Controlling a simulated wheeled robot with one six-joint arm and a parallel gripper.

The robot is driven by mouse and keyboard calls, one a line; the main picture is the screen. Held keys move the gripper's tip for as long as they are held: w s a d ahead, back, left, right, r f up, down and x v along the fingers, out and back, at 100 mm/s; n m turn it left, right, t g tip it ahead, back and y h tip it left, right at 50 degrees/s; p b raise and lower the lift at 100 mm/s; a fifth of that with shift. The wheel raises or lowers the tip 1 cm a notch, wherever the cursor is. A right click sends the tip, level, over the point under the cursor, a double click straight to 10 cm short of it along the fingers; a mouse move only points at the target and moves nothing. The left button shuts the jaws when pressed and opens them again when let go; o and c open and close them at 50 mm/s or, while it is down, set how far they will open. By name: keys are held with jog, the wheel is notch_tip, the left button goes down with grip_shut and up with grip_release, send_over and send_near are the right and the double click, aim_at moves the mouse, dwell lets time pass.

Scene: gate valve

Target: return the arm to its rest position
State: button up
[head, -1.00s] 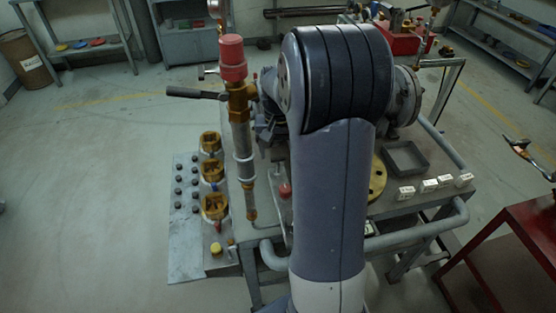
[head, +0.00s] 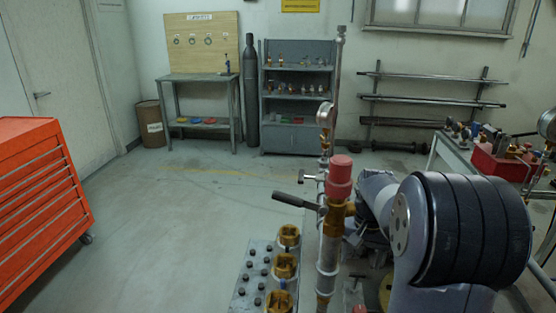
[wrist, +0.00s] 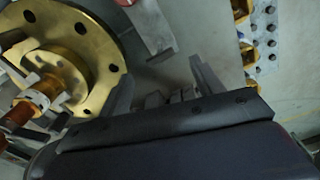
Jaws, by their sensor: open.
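My gripper (wrist: 163,88) is open and empty in the wrist view, with its two fingers spread apart. A brass flange (wrist: 98,28) with bolt holes lies to the left of the fingers, close to the left finger in the picture; I cannot tell whether they touch. My arm fills the lower right of the head view and hides much of the bench there. In the head view the gripper cannot be made out clearly behind the arm. A pipe with a red cap (head: 340,177) and a dark lever handle (head: 300,203) stands upright left of the arm.
Brass valve bodies (head: 284,266) stand beside a plate with dark studs (head: 252,280). An orange tool cabinet (head: 40,205) is at the left. A shelf unit (head: 300,135) and a bench (head: 200,78) stand along the back wall. The floor at left is clear.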

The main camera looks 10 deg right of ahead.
aim_at(358, 273)
notch_tip(358, 273, down, 9)
jog(key=shift+r, duration=0.1)
jog(key=shift+r+n, duration=0.15)
jog(key=shift+n, duration=0.15)
dwell(0.4)
